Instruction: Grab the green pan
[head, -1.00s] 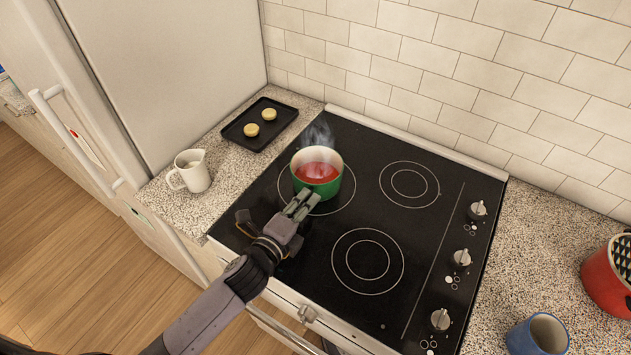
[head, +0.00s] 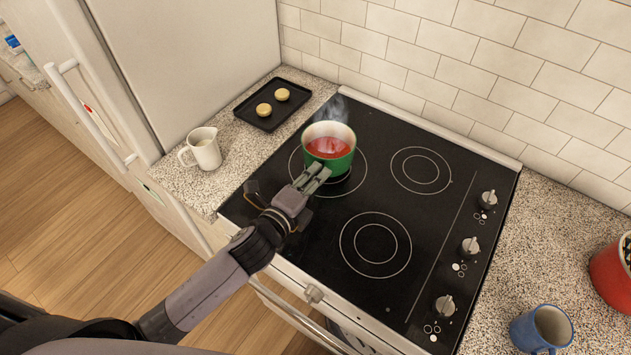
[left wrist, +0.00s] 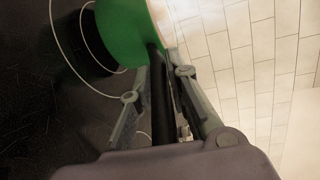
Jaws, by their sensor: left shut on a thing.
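The green pan (head: 338,167) holds red liquid with steam rising from it. It is held upright a little above the back left burner, with a dark shadow under it on the cooktop (head: 290,225). My left gripper (head: 316,174) comes in from the front left and is shut on the pan's handle. In the left wrist view, the dark handle (left wrist: 161,105) lies between the two fingers (left wrist: 160,78), and the green pan wall (left wrist: 125,32) is just beyond them. My right gripper is not in view.
A black tray (head: 262,120) with two round pale pieces and a white jug (head: 206,154) stand on the counter left of the cooktop. Knobs (head: 470,247) line its right side. A blue mug (head: 541,330) and red pot (head: 612,272) are at right. The tiled wall is behind.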

